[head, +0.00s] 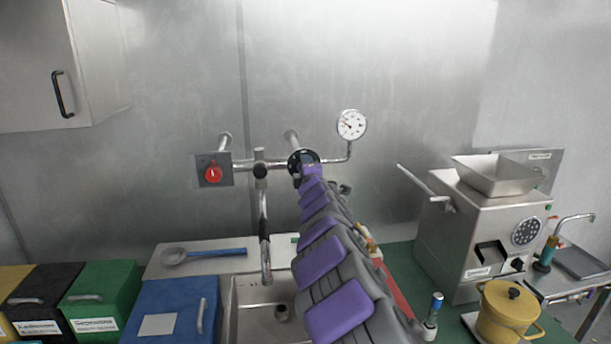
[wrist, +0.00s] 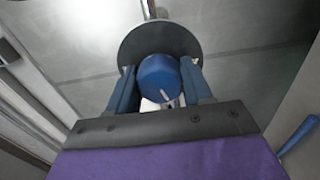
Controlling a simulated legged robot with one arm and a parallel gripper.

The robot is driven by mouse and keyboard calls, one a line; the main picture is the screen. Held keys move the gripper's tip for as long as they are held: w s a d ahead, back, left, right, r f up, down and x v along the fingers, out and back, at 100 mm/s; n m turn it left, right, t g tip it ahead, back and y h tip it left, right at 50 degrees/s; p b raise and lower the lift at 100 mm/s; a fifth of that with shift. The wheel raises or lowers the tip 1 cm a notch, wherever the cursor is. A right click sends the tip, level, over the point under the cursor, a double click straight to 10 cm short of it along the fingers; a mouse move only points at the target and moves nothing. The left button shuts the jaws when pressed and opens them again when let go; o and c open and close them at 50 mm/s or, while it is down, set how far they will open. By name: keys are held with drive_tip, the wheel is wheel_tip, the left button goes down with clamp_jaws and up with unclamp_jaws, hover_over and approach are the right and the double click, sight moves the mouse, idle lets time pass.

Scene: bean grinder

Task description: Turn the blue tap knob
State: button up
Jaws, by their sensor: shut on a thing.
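The blue tap knob (wrist: 160,78) fills the middle of the wrist view, in front of a round grey disc (wrist: 158,38). A pale line marks its face. My gripper (wrist: 158,88) has one finger on each side of the knob and is shut on it. In the head view my purple and grey arm reaches up to the pipework, and my gripper (head: 306,165) is at the right end of the tap pipe. The knob is hidden there behind my gripper and arm.
A red knob (head: 213,174) sits on the left of the pipework, and a pressure gauge (head: 351,124) stands at the upper right. The spout (head: 265,240) hangs over the sink (head: 255,318). A grinder (head: 485,230) and a yellow pot (head: 508,312) stand at the right.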

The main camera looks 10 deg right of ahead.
drive_tip(key=shift+d+f+n, duration=0.1)
drive_tip(key=shift+f+n, duration=0.2)
drive_tip(key=shift+f, duration=0.15)
drive_tip(key=o, duration=1)
drive_tip(key=shift+w+r, duration=0.1)
drive_tip(key=shift+w, duration=0.05)
drive_tip(key=shift+r, duration=0.2)
drive_tip(key=shift+s+f+p, duration=0.1)
drive_tip(key=shift+s+p, duration=1.35)
drive_tip(key=shift+s, duration=7.25)
